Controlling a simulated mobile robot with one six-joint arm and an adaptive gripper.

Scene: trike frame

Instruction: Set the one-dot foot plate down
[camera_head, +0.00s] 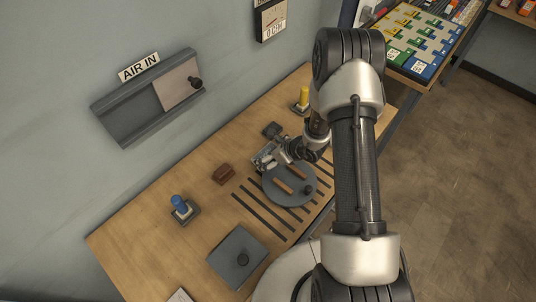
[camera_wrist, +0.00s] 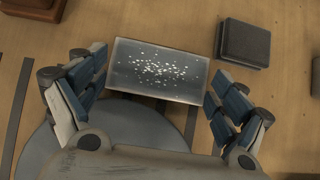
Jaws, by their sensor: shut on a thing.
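My gripper (camera_head: 270,160) is low over the wooden bench, beside the round grey disc. In the wrist view my gripper (camera_wrist: 156,88) has its blue-padded fingers on either side of a grey rectangular plate (camera_wrist: 158,68) with many white specks, and is shut on it. I take this to be the foot plate; a single dot cannot be made out. The plate is small and partly hidden in the head view (camera_head: 263,157). Whether it touches the bench cannot be told.
The slotted grey disc (camera_head: 289,188) lies beside my gripper, over dark strips. A dark block (camera_wrist: 244,42) is close to the plate.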

